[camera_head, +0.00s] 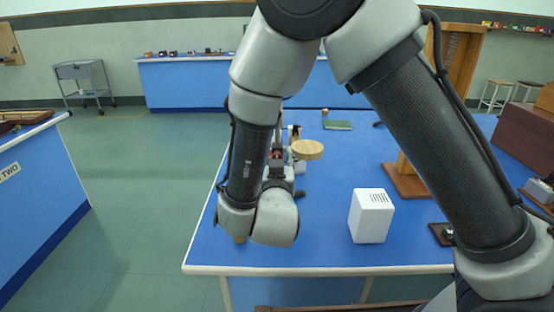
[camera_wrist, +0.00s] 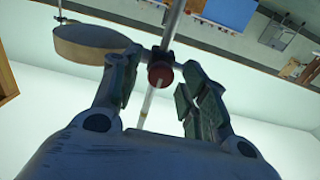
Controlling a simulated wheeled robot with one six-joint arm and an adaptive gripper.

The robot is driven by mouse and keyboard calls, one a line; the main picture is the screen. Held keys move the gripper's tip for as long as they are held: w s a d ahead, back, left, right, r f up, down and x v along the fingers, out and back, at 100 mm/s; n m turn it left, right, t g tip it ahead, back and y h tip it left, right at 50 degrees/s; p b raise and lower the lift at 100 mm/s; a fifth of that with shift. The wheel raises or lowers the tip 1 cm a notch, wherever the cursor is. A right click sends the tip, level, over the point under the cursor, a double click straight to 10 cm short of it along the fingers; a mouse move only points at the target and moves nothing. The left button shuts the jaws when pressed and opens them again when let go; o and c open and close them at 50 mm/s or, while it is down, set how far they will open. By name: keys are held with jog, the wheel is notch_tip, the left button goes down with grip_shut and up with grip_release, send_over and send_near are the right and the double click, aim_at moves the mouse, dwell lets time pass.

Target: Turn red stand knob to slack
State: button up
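The small red knob (camera_wrist: 160,75) sits on the clamp of a thin metal stand rod (camera_wrist: 172,22) in the wrist view. My gripper (camera_wrist: 161,62) is open, with one finger on each side of the knob. Small gaps seem to show between the fingers and the knob; I cannot tell whether either one touches it. In the head view the disc (camera_head: 307,150) shows beside my gripper (camera_head: 278,160), and my arm hides most of the stand.
The stand is on a blue bench (camera_head: 330,215). A white vented box (camera_head: 371,216) stands to its right, near the front. A wooden stand (camera_head: 405,182) is farther right. A green book (camera_head: 337,125) lies behind. Bare bench lies between the stand and the white box.

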grip_shut()
jog(key=shift+n, duration=0.3)
jog(key=n, duration=2.3)
jog(key=shift+a+f, duration=0.15)
jog(key=shift+f, duration=0.05)
jog(key=shift+n, duration=0.3)
jog(key=shift+o, duration=0.9)
grip_release()
